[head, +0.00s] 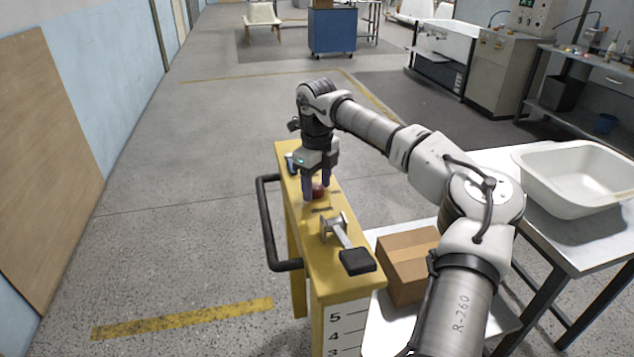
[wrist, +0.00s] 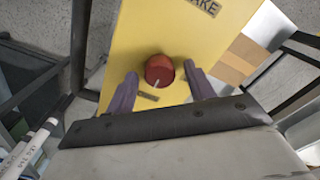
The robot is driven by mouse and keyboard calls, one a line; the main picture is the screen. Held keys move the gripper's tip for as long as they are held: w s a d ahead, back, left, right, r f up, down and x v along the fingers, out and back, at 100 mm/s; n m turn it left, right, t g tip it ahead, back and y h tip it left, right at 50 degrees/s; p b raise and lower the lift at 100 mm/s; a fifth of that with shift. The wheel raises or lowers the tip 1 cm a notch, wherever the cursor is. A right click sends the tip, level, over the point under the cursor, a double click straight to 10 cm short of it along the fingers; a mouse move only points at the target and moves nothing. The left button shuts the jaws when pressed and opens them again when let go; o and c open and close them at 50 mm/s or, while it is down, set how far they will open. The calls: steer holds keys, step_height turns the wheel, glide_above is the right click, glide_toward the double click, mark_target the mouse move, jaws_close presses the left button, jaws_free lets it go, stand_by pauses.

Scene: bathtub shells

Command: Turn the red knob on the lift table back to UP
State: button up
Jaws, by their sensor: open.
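The red knob (head: 319,192) sits on top of the yellow lift table column (head: 292,160). It is round, and in the wrist view the knob (wrist: 159,68) carries a pale pointer line aimed toward the bottom of the picture, slightly left. A small label plate lies just below it, its text too small to read. My gripper (head: 315,188) points down over the column with its two purple fingers apart. In the wrist view my gripper (wrist: 160,80) has one finger on each side of the knob, with gaps showing. Whether the fingertips reach down beside the knob is unclear.
A metal lever with a black pad (head: 357,261) stands on the column's near end. A black handle (head: 265,225) runs along its left side. A cardboard box (head: 408,262) sits right of the column. A white basin (head: 572,180) stands on a bench. The floor at left is clear.

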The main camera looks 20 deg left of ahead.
steer(key=c, duration=1)
steer(key=n+p, duration=0.2)
steer(key=n, duration=0.2)
steer(key=shift+r, duration=0.15)
steer(key=n+p, duration=0.1)
steer(key=n, duration=0.4)
steer(key=shift+w, duration=0.1)
steer(key=n+p, duration=0.1)
steer(key=n, duration=0.3)
steer(key=shift+n, duration=0.3)
steer(key=shift+w+a+n, duration=0.1)
steer(key=shift+n, duration=2)
